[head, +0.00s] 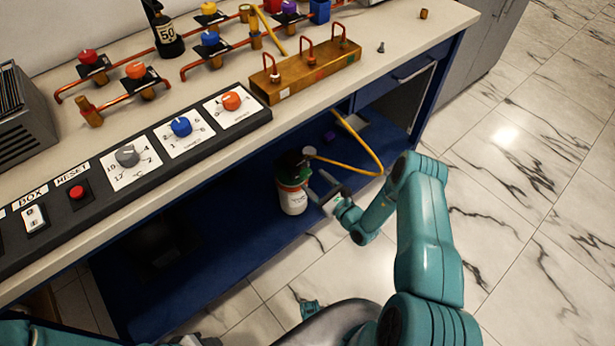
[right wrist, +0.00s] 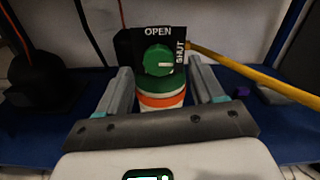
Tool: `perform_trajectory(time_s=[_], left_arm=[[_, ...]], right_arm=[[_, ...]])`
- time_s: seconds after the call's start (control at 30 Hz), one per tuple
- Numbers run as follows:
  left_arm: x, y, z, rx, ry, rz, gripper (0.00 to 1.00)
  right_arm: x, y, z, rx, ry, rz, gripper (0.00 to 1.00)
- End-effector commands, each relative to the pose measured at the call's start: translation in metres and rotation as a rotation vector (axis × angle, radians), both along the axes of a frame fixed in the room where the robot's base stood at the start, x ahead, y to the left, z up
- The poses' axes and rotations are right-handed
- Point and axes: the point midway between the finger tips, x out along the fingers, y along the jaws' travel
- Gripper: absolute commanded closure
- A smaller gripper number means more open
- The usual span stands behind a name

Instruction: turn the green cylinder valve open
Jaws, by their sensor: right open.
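The green cylinder valve (right wrist: 158,60) is a round knob on top of a white cylinder (head: 292,203) with an orange band. The cylinder stands upright on the blue lower shelf under the bench. A black plate behind the knob reads OPEN at the top and SHUT at the right. The knob's white mark points right, towards SHUT. My right gripper (head: 322,187) is open in front of the cylinder. In the right wrist view its fingers lie left and right of the knob, apart from it. In the head view the knob is mostly hidden.
A yellow hose (head: 366,145) runs from the cylinder top to the right. The bench top (head: 390,30) above carries a panel with knobs (head: 181,127), copper pipes and a brass manifold (head: 305,75). A dark object (right wrist: 45,75) stands left on the shelf. The marble floor is clear.

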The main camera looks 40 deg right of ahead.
Motion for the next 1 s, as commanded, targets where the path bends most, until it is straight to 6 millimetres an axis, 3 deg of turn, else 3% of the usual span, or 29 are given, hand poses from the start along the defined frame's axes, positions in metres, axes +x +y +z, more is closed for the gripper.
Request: perform_trajectory(time_s=[0.1, 0.23, 0.57, 0.77, 1.0], left_arm=[[0.000, 0.000, -0.004, 0.000, 0.000, 0.000, 0.57], [0.000, 0.000, -0.006, 0.000, 0.000, 0.000, 0.57], [0.000, 0.000, -0.006, 0.000, 0.000, 0.000, 0.57], [0.000, 0.000, -0.006, 0.000, 0.000, 0.000, 0.57], [0.000, 0.000, -0.006, 0.000, 0.000, 0.000, 0.57]], right_arm=[[0.022, 0.004, -0.001, -0.001, -0.002, 0.004, 0.32], [0.035, 0.006, 0.000, 0.001, -0.001, 0.003, 0.32], [0.040, 0.007, 0.000, 0.002, 0.001, 0.002, 0.32], [0.040, 0.007, 0.000, 0.002, 0.000, 0.002, 0.89], [0.040, 0.007, 0.000, -0.010, 0.000, 0.003, 0.88]])
